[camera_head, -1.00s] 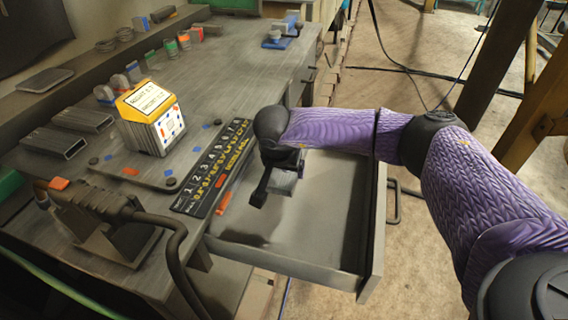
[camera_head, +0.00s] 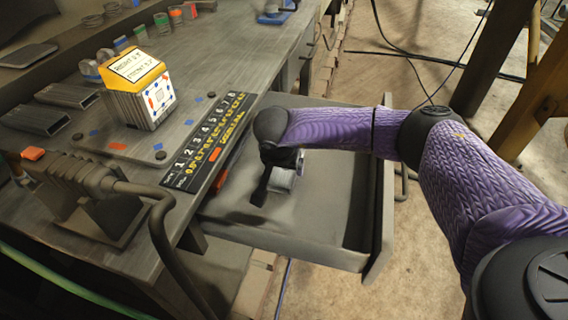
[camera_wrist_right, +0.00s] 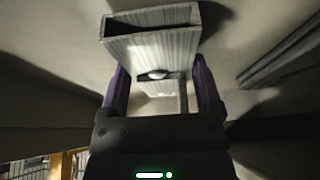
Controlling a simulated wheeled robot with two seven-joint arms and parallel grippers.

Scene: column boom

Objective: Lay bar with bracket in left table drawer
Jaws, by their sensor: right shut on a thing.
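My right gripper (camera_head: 276,178) reaches from the right into the open table drawer (camera_head: 381,205). It is shut on the grey bar with bracket (camera_head: 284,181), whose end shows just beside the fingers. In the right wrist view the bar (camera_wrist_right: 150,46) is a hollow rectangular tube with an open dark end, and a smaller bracket part shows between the two fingers (camera_wrist_right: 160,80). The bar is over the drawer's pale floor with a dark shadow close by; I cannot tell whether it touches the floor. My left gripper is not in view.
The drawer floor around the gripper looks clear. The table top (camera_head: 215,75) carries a yellow-topped block stack (camera_head: 140,92), a numbered black strip (camera_head: 208,143), grey tubes (camera_head: 62,95) and a cabled tool (camera_head: 80,190). A drawer handle (camera_head: 403,185) sticks out at right.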

